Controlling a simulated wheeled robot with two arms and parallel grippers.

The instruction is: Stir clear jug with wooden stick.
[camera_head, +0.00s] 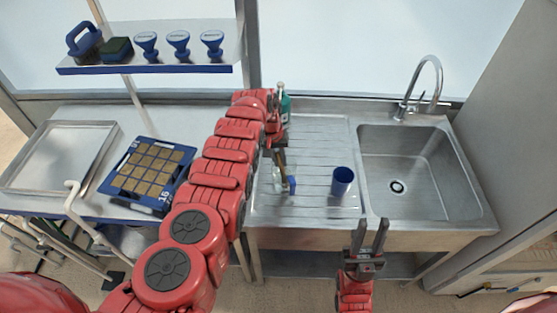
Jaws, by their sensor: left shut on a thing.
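My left arm reaches in from the left over the metal drainboard. My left gripper (277,150) is shut on the wooden stick (281,160), which points down at the clear jug (278,184). The jug is small and hard to see, with a blue part at its right side. The stick's lower end appears to be at or inside the jug; I cannot tell how deep. My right gripper (370,236) is open and empty in front of the sink counter's edge, its two fingers apart and pointing up.
A blue cup (342,181) stands right of the jug on the drainboard (325,140). A green bottle (284,100) stands behind my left gripper. The sink (425,195) and faucet (425,75) are to the right. A seed tray (128,195) and metal tray (75,124) lie left.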

